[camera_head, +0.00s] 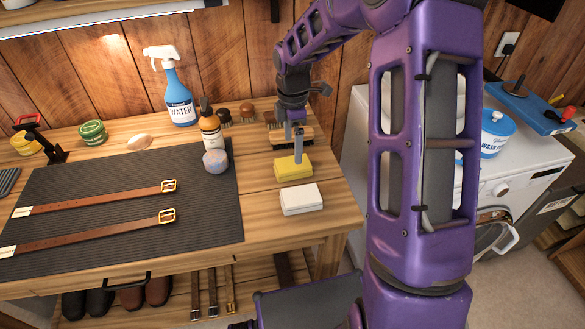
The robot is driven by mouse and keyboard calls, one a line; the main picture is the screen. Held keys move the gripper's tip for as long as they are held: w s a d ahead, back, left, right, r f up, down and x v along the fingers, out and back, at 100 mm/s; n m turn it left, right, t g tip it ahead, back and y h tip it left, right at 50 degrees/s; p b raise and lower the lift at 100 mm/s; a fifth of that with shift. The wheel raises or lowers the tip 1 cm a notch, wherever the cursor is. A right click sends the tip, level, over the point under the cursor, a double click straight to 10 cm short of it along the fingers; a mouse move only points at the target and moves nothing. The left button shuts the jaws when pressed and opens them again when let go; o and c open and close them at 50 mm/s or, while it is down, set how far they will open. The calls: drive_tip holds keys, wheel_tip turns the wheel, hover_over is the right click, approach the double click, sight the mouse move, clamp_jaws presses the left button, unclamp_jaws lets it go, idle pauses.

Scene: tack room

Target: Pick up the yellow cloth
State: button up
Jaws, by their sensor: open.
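The yellow cloth (294,170) lies as a small folded block near the right end of the wooden workbench (267,222). My gripper (294,149) is open above it, pointing down. One finger reaches down in front of the cloth's far part; whether it touches the cloth is unclear. The other finger shows farther back and shorter in the picture. Nothing shows between the fingers.
A white folded cloth (301,199) lies just in front of the yellow one. A wooden brush (280,142) is close behind. Two belts (100,196) lie on a dark mat (75,222).

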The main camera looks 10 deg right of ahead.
sight(293, 163)
wheel_tip(293, 163, down, 7)
drive_tip(key=shift+r, duration=0.1)
idle(0.3)
